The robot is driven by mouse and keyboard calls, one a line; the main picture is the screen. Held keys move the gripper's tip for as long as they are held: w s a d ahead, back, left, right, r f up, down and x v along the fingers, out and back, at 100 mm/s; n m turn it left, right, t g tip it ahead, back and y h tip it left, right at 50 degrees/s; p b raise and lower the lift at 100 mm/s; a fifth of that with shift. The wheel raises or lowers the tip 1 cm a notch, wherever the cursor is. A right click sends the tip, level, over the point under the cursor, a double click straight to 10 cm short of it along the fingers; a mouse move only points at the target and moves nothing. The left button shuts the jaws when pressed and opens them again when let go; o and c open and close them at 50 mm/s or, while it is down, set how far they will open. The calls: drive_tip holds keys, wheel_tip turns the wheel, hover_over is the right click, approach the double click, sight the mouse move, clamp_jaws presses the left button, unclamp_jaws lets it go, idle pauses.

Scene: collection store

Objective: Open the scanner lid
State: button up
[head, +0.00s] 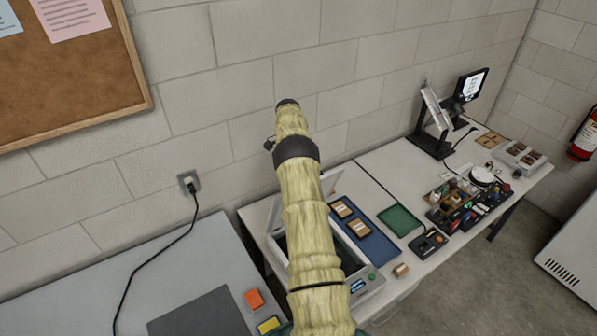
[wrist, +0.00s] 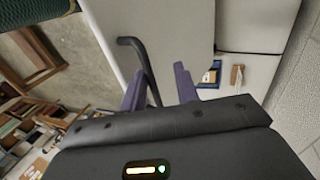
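The scanner (head: 368,291) is a pale box on the long table, partly hidden behind my arm. It has a small lit display and a green button at its front right. Its dark bed shows beside my arm. The pale lid (head: 327,184) appears raised towards the wall, with its middle hidden by my arm. My gripper (wrist: 159,70) shows in the wrist view with its two purple fingers apart. A dark bent bar (wrist: 138,54) runs between or just behind the fingers; I cannot tell whether they touch it. In the head view my gripper cannot be made out.
Right of the scanner are a blue tray (head: 376,249) with small boxes, a green tray (head: 399,219) and a dark device (head: 428,244). A stand with a screen (head: 470,86) is farther back. A grey table (head: 160,266) with orange and yellow blocks is at left.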

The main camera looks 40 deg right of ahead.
wheel_tip(320, 180, up, 10)
drive_tip(key=b, duration=0.2)
idle(0.4)
idle(0.5)
